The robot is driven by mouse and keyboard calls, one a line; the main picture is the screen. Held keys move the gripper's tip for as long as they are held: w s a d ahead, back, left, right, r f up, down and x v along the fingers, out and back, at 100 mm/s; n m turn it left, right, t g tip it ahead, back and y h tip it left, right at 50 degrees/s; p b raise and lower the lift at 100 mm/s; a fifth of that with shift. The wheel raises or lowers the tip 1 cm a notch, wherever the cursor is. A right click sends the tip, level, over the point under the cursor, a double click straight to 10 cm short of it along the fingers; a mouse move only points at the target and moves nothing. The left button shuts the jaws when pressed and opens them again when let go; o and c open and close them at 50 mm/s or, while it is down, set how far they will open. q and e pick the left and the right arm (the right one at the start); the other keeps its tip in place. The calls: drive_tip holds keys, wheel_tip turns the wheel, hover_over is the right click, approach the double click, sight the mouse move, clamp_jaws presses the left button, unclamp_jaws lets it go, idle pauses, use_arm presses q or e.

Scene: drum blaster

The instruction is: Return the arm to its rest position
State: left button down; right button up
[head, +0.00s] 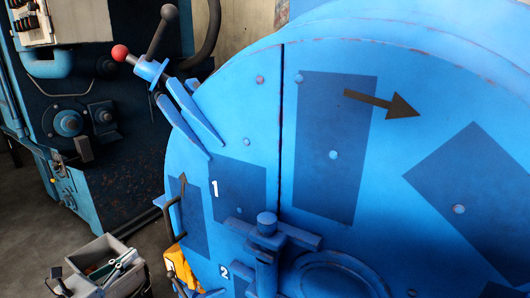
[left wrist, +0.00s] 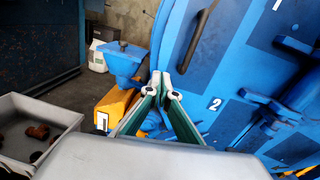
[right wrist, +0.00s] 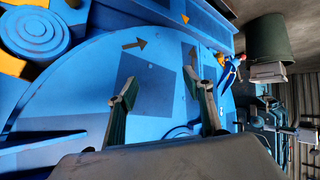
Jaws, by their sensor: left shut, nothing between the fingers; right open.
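My left gripper (left wrist: 161,80) is shut and empty in the left wrist view, its green fingers meeting at pale tips. The blue drum (left wrist: 240,60), with its white number 2, lies behind and to the right of the fingers. My right gripper (right wrist: 168,88) is open and empty in the right wrist view, its fingers wide apart in front of the drum (right wrist: 85,105). In the head view the drum's face (head: 258,120) fills the middle and right. A small green and white shape shows over the grey bin there; I cannot tell if it is my left gripper.
The grey bin (left wrist: 50,107) holds brown pieces. It stands low left in the head view (head: 88,252). A red-knobbed lever (head: 120,53) sticks out at the drum's upper left. A yellow part (left wrist: 112,108) stands beside the drum. Dark floor lies between the bin and drum.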

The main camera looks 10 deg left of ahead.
use_arm(q)
drive_tip(key=s+d+f+n+g+y+p, duration=0.1)
drive_tip(key=s+d+f+n+g+p, duration=0.1)
drive_tip(key=s+d+n, duration=0.6)
drive_tip(key=s+d+f+n+g+p, duration=0.2)
drive_tip(key=s+d+f+n+p, duration=0.3)
drive_tip(key=s+n, duration=0.6)
drive_tip(key=s+d+f+n+g+y+p, duration=0.1)
drive_tip(key=s+d+f+n+p, duration=0.3)
drive_tip(key=s+d+n, duration=0.5)
drive_tip(key=d+f+n+g, duration=0.1)
drive_tip(key=d+f+n, duration=0.1)
drive_tip(key=n, duration=0.4)
drive_tip(key=shift+s+d+f+g+y, duration=0.3)
drive_tip(key=shift+s+d+g, duration=0.1)
drive_tip(key=shift+d, duration=0.15)
use_arm(e)
drive_tip(key=shift+m, duration=0.4)
drive_tip(key=r, duration=0.1)
drive_tip(key=s+r, duration=0.1)
drive_tip(key=r, duration=0.3)
drive_tip(key=shift+s, duration=0.35)
